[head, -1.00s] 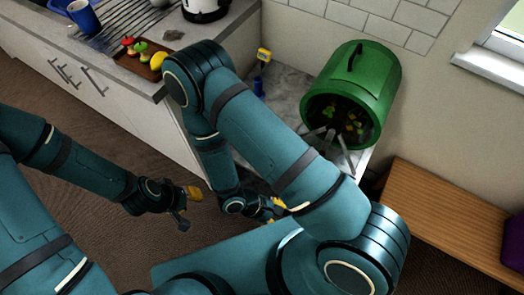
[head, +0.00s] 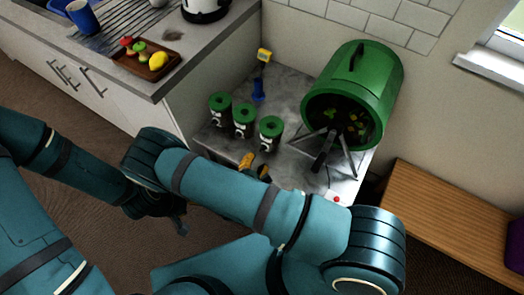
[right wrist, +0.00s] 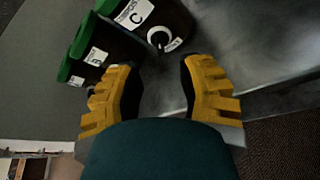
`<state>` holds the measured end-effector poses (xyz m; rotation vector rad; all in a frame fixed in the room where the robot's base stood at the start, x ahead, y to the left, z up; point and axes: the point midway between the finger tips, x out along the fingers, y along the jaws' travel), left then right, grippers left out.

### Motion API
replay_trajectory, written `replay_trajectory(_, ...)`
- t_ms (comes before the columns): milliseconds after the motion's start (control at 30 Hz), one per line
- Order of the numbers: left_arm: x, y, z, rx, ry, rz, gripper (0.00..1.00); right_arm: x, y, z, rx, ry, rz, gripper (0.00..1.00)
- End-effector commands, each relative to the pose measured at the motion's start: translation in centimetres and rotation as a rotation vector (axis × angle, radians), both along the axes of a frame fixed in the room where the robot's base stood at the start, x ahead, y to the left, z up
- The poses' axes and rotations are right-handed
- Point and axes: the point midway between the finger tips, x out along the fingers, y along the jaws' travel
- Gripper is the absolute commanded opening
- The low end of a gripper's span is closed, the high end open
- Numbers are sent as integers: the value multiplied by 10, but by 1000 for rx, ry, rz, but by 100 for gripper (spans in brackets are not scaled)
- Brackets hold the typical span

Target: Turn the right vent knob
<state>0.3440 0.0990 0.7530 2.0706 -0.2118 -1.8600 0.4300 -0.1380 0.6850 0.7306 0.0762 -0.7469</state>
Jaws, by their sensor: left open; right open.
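Three dark bins with green lids stand in a row on the grey worktop: a left bin (head: 219,111), a middle bin (head: 244,123) and a right bin (head: 269,134). In the right wrist view the bin marked C (right wrist: 160,18) has a round knob (right wrist: 160,39) with a white ring low on its front. My right gripper (head: 255,166) is in front of the right bin. In its wrist view it is open and empty (right wrist: 162,90), with the knob beyond the gap between its yellow fingers. My left gripper (head: 180,226) is low at left, mostly hidden behind my right arm.
A green drum (head: 355,85) on a stand is right of the bins. A yellow and blue tool (head: 260,76) stands behind them. A brown tray (head: 143,62) with fruit lies on the left counter. A wooden bench (head: 450,220) is at right.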

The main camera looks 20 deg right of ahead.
Motion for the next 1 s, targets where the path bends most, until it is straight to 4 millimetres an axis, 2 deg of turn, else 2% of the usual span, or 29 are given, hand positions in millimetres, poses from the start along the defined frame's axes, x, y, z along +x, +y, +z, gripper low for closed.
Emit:
replay_trajectory(200,1,0,-7,0,-3,1,38,30,-24,-14,0,-1,-2,38)
replay_trajectory(400,2,0,-10,1,-5,1,38,46,-37,-20,0,1,-1,38)
replay_trajectory(800,2,0,-11,1,-6,1,38,51,-41,-21,-1,1,0,38)
replay_trajectory(833,2,0,-11,1,-6,1,38,51,-41,-21,-1,1,0,34)
replay_trajectory(933,2,0,-11,1,-6,1,38,51,-41,-21,-1,1,0,0)
replay_trajectory(1000,2,0,-11,1,-6,1,38,51,-41,-21,-1,1,0,0)
